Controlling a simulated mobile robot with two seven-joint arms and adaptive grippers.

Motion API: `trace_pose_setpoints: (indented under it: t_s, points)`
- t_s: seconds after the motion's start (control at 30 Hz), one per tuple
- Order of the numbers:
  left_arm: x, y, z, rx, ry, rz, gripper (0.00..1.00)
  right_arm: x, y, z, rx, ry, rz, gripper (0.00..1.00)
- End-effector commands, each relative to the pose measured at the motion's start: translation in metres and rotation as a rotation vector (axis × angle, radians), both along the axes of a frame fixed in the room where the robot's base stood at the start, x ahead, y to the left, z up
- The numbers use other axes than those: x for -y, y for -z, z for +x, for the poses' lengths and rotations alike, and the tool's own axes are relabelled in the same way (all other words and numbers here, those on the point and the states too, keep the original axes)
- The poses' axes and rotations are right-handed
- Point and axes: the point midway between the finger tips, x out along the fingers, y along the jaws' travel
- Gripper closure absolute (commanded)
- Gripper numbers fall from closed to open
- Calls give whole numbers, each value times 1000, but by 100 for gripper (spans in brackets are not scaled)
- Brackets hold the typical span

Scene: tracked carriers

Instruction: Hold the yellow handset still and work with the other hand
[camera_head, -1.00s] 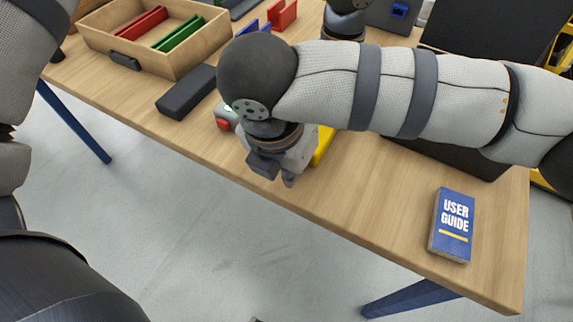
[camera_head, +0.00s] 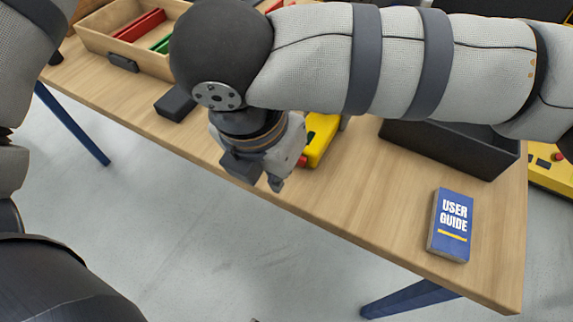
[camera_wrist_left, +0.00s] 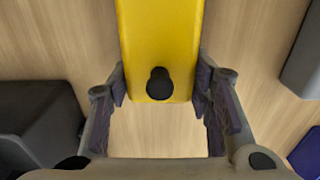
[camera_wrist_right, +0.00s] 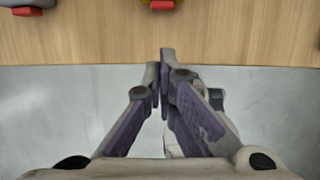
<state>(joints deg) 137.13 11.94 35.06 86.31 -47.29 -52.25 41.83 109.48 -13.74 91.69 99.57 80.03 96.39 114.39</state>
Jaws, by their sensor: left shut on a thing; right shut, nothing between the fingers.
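The yellow handset (camera_head: 322,138) lies near the table's front edge, partly behind my right arm; a red part shows at its near end. In the left wrist view the handset (camera_wrist_left: 158,35) has a black knob, and my left gripper (camera_wrist_left: 160,82) is shut on its sides. In the head view my left gripper is mostly hidden behind my right arm. My right gripper (camera_head: 258,174), on the arm from the right, is shut and empty at the front edge, left of the handset. In the right wrist view it (camera_wrist_right: 163,60) is seen over the floor.
A black open tray (camera_head: 450,150) stands to the right, with a blue user guide (camera_head: 452,225) in front of it. A dark block (camera_head: 175,104) and a wooden box (camera_head: 105,42) with dividers are at the left. A grey thing with a red part (camera_wrist_right: 28,8) shows in the right wrist view.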

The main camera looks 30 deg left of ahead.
Motion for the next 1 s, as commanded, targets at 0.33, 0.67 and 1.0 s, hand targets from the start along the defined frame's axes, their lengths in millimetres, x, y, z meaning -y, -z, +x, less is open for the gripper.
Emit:
trace_pose_setpoints:
  t_s: [0.33,0.67,1.0]
  points:
    - [-1,2,0,-2,-1,2,87,-1,-53,-14,-4,-2,0,100]
    - [-1,2,1,0,-1,2,87,-1,-56,-16,-5,-2,0,100]
    - [-1,1,1,2,-1,1,30,-1,-56,-16,-5,-3,-1,100]
